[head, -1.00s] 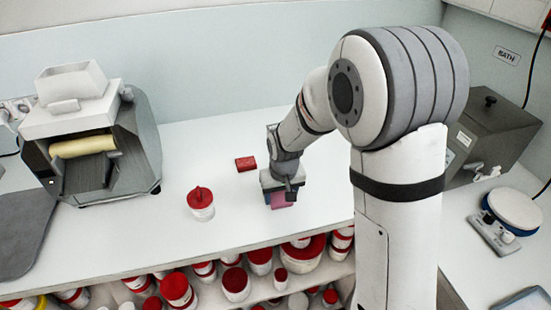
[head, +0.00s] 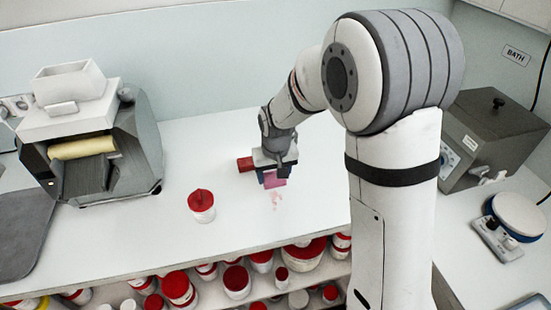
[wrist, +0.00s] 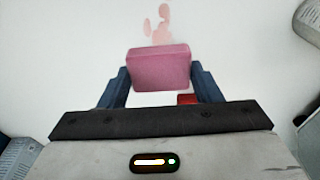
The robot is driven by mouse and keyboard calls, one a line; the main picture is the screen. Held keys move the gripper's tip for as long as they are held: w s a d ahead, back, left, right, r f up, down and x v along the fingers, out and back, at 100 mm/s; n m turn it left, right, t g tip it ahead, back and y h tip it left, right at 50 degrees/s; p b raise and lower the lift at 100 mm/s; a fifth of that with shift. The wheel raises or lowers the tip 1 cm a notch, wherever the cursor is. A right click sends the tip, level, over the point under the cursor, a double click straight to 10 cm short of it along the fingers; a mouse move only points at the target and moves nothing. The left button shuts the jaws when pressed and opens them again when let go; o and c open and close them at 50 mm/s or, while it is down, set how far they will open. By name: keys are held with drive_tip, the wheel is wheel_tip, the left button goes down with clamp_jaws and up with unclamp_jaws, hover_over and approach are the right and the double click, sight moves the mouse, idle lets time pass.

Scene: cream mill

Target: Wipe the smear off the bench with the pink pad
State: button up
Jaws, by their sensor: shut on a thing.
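The pink pad (head: 275,181) is held between the fingers of my gripper (head: 273,176), over the bench (head: 150,236). In the wrist view the pad (wrist: 159,68) sits between the two dark blue fingers of my gripper (wrist: 160,85). The smear (head: 276,198) is a patchy pale pink mark on the white bench, just in front of the pad in the head view. In the wrist view the smear (wrist: 158,24) shows beyond the pad, not covered by it. I cannot tell whether the pad touches the bench.
A red block (head: 245,164) lies close to the left of my gripper. A white jar with a red lid (head: 201,206) stands further left. A roller machine (head: 92,142) is at the left, and a bath (head: 490,139) at the right. Several jars fill the shelf below.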

drive_tip(key=shift+r+p, duration=1.05)
drive_tip(key=shift+r, duration=0.95)
drive_tip(key=shift+s, duration=0.1)
